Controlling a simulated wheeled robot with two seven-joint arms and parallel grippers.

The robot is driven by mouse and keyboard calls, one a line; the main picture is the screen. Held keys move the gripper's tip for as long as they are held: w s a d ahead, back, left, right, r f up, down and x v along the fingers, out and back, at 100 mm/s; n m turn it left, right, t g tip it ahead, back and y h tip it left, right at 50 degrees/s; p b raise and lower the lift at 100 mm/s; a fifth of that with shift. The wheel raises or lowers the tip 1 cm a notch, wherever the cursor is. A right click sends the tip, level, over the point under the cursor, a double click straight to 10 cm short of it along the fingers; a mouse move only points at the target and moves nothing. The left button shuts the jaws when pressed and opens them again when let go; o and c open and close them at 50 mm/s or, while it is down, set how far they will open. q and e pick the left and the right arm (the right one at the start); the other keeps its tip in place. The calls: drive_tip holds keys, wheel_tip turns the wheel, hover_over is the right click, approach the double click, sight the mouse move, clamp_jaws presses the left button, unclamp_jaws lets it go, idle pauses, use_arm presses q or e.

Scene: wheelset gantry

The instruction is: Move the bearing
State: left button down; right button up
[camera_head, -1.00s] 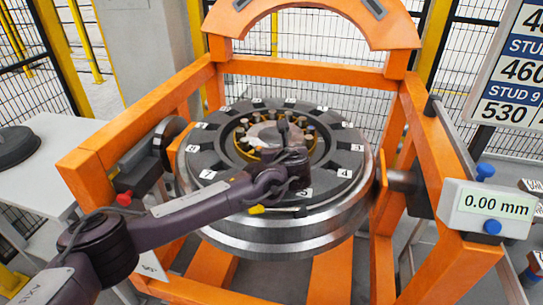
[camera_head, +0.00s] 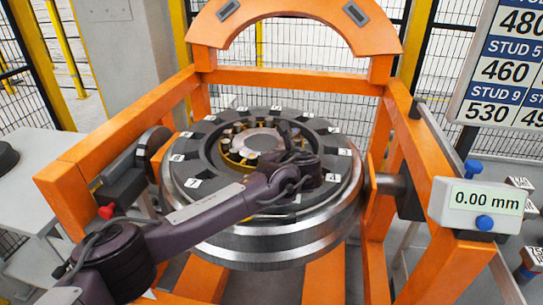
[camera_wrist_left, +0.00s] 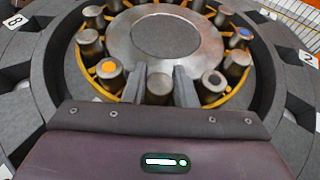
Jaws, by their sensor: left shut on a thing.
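The bearing (camera_head: 236,158) is a ring of several grey metal rollers in a yellow cage around a round hub (camera_head: 262,142), in the middle of a big dark wheel (camera_head: 212,206) with a bright steel rim. The left wrist view shows the yellow cage (camera_wrist_left: 84,68) and rollers close up, some with orange, blue or black tops. My left gripper (camera_head: 292,160) is over the near right side of the bearing and covers part of it. In the left wrist view its fingers (camera_wrist_left: 159,86) are shut on a grey roller (camera_wrist_left: 158,89) beside the hub plate. My right gripper is not in view.
The orange frame (camera_head: 300,78) surrounds the wheel, with an arch at the back. Numbered tiles (camera_head: 334,178) sit around the wheel. A gauge reading 0.00 mm (camera_head: 482,203) is at the right, below a stud board (camera_head: 505,75). A grey table (camera_head: 38,165) stands at the left.

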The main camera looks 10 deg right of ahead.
use_arm(q)
drive_tip(key=shift+d+r, duration=0.1)
drive_tip(key=shift+d, duration=0.05)
drive_tip(key=c, duration=1.5)
unclamp_jaws()
drive_tip(key=shift+c, duration=0.2)
drive_tip(key=shift+o, duration=0.4)
drive_tip(key=shift+d, duration=0.1)
drive_tip(key=shift+s, duration=0.1)
drive_tip(key=b+v, duration=0.1)
drive_tip(key=v, duration=0.6)
drive_tip(key=shift+s, duration=0.25)
drive_tip(key=shift+d, duration=0.1)
